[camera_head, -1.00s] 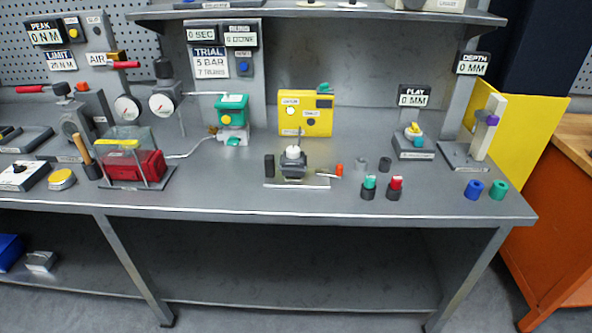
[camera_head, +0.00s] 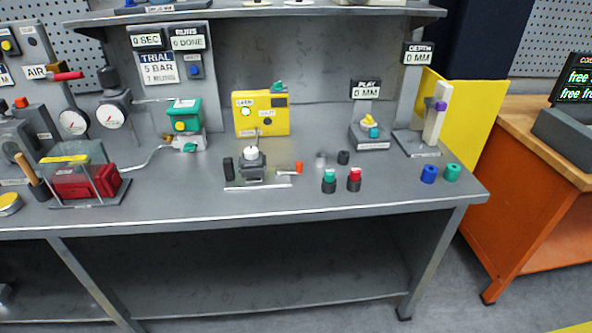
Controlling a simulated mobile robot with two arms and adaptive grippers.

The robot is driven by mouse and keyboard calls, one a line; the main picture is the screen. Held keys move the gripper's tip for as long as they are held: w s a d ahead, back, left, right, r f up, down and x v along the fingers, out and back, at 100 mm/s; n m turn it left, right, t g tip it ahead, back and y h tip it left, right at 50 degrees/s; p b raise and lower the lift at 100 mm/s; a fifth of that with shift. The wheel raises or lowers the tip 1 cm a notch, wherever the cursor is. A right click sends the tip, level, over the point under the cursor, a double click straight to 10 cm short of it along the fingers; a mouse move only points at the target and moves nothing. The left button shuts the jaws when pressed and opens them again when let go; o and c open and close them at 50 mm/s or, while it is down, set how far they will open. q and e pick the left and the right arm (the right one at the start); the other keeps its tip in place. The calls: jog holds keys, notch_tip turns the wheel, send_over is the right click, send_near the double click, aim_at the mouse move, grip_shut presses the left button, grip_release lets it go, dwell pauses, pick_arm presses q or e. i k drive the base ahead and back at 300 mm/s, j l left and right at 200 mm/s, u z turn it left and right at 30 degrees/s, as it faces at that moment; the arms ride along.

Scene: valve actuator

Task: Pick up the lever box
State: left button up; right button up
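No thing in view is clearly labelled as the lever box, and I cannot tell for sure which one it is. A yellow box (camera_head: 261,115) with a white button, a dark knob and a green piece on top stands at the back of the grey bench. A green-topped box (camera_head: 186,117) with a yellow button and a thin grey bar at its upper left stands left of it. A small dark fixture with a white top (camera_head: 251,160) sits on a plate in front of the yellow box. Neither of my grippers is in view.
The grey bench (camera_head: 300,207) also bears a red block under a clear cover (camera_head: 75,182), gauges, a PLAY stand (camera_head: 369,131), a DEPTH stand (camera_head: 433,123) and several small coloured cylinders. An orange wooden-topped cabinet (camera_head: 530,210) stands right. The bench's front strip is mostly clear.

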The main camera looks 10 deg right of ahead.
aim_at(250, 174)
jog(key=i, duration=1)
